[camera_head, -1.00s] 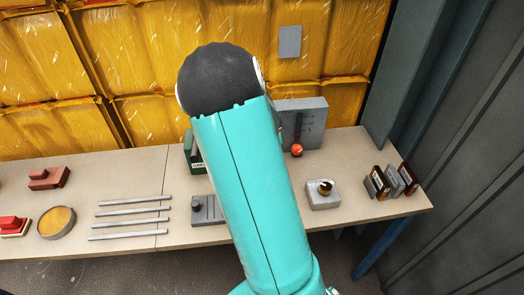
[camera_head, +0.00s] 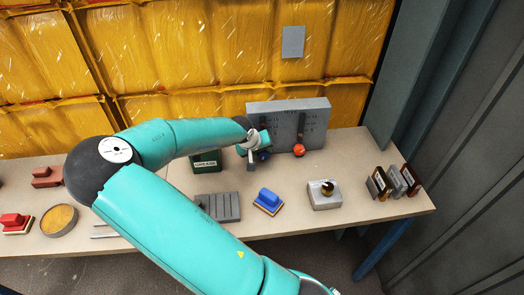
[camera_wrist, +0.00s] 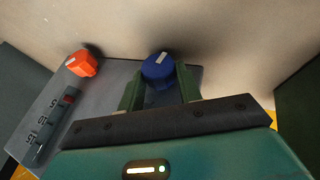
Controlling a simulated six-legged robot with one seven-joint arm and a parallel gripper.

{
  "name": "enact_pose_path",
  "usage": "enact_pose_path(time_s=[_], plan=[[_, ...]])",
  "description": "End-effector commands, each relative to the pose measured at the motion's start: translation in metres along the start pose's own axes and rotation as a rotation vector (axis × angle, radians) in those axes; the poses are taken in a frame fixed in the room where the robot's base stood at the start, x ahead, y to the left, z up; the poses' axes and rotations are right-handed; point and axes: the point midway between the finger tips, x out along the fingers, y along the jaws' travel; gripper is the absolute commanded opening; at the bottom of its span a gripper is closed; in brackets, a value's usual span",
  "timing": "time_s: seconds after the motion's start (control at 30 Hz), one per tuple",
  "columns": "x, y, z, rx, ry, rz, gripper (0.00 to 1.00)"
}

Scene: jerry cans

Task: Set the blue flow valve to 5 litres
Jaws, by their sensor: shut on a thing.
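The blue flow valve knob (camera_wrist: 158,70) has a pale mark on its top and sits on a grey panel (camera_head: 315,112). In the wrist view it is between the two green fingers of my gripper (camera_wrist: 160,88), which is shut on it. In the head view my gripper (camera_head: 256,148) is at the panel's lower left, with a bit of the blue knob (camera_head: 263,156) showing. A scale (camera_wrist: 45,120) with numbers and a red marker shows near the orange knob in the wrist view.
An orange-red knob (camera_head: 299,150) is on the panel to the right. A green GREASE can (camera_head: 206,161) stands left of the panel. A grey slotted block (camera_head: 220,207), a blue-handled stamp (camera_head: 268,201) and a grey box with a brass knob (camera_head: 325,194) lie in front.

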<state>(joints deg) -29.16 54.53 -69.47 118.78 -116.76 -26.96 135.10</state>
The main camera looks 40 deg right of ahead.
Motion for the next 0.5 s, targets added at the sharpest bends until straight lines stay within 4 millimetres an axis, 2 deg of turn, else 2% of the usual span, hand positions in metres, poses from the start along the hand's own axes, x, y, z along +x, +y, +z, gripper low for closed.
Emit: enact_pose_path(time_s=[0.5], plan=[[0.0001,-0.0022,-0.0008,-0.027,0.002,0.067,0.12]])
